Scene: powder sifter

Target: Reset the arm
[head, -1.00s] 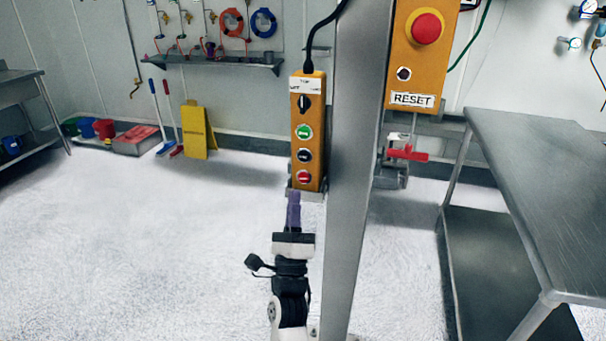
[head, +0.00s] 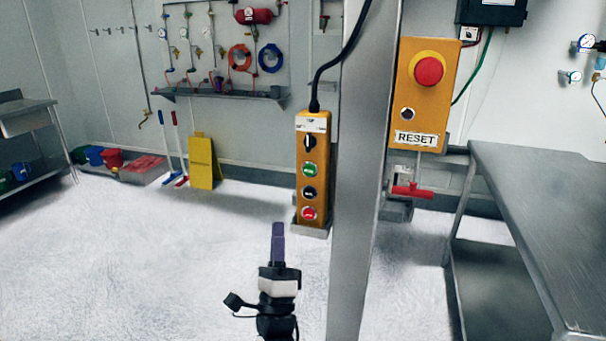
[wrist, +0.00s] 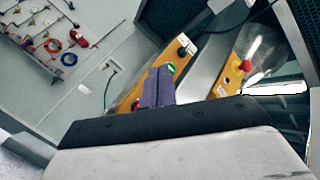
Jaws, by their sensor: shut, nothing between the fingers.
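My gripper (head: 278,230) has purple fingers, pressed together and empty. In the head view it points up, below and a little left of the yellow button box (head: 313,165), apart from it. The box hangs on a grey post and carries a black selector, a green button, a black button and a red button. Right of the post is a yellow RESET panel (head: 421,110) with a red mushroom button. In the wrist view the fingers (wrist: 158,88) partly cover the button box (wrist: 188,50); the yellow RESET panel (wrist: 232,68) lies to their right.
The grey post (head: 352,220) stands just right of my gripper. A steel table (head: 540,200) is at the right. Buckets, brushes and a yellow floor sign (head: 205,163) stand by the back wall. The white floor at left is clear.

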